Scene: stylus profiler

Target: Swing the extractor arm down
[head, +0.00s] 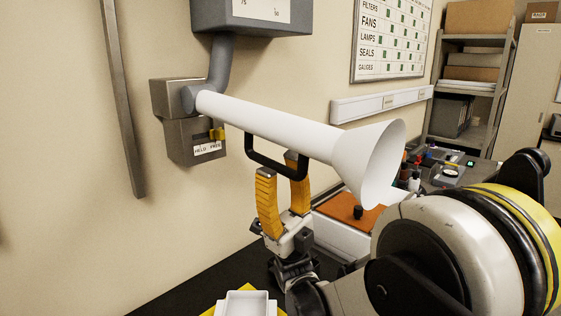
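The extractor arm is a white tube (265,125) that flares into a wide hood (368,160) at its right end. It slopes slightly down to the right from a grey wall joint. A black loop handle (270,168) hangs under the tube. My gripper (281,163) has orange fingers pointing up at the handle, spread apart and holding nothing. The handle's lower bar appears to run between the fingertips; contact is not clear. A yellow tab (217,134) sits on the wall bracket (183,140) above a HELD/FREE label, towards the FREE side.
A white tray (247,304) on a yellow mat lies below on the dark bench. An orange-topped box (347,210) stands behind my gripper. A cluttered table (448,172) and grey shelves (465,95) are at the back right.

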